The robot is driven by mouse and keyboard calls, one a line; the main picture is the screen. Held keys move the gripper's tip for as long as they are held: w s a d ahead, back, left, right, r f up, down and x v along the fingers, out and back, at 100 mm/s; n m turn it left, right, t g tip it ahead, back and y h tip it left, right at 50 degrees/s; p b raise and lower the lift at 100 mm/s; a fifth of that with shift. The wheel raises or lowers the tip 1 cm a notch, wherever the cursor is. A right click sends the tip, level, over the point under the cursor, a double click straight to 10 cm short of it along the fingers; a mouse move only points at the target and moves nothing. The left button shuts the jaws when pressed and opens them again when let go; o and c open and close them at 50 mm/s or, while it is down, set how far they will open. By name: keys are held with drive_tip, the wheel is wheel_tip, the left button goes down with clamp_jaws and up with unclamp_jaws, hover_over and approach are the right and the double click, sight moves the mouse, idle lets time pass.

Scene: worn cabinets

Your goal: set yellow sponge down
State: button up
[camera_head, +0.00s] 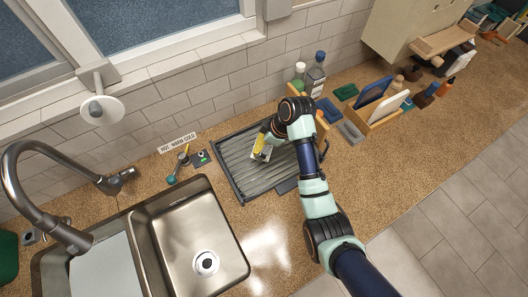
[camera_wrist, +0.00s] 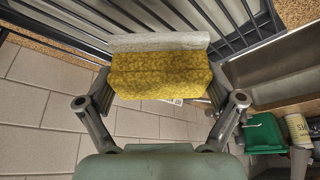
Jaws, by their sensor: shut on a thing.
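The yellow sponge (camera_wrist: 160,75) is held in my gripper (camera_wrist: 160,98), with one finger at each end of it. It has a pale grey-white layer (camera_wrist: 160,42) along its far side. In the head view the sponge (camera_head: 259,144) shows as a small yellow patch at my gripper (camera_head: 262,148), over the dark ribbed drying rack (camera_head: 232,158). In the wrist view the rack's dark bars (camera_wrist: 245,35) lie beyond the sponge. I cannot tell whether the sponge touches the rack.
A steel sink (camera_head: 190,225) with a curved tap (camera_head: 40,150) is left of the rack. Bottles (camera_head: 316,75) stand behind my arm, and a wooden holder with boards (camera_head: 378,108) stands to the right.

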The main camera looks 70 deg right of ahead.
drive_tip(key=shift+f, duration=2.45)
drive_tip(key=shift+f, duration=0.1)
drive_tip(key=o, duration=0.8)
drive_tip(key=shift+c, duration=0.2)
drive_tip(key=v, duration=1.2)
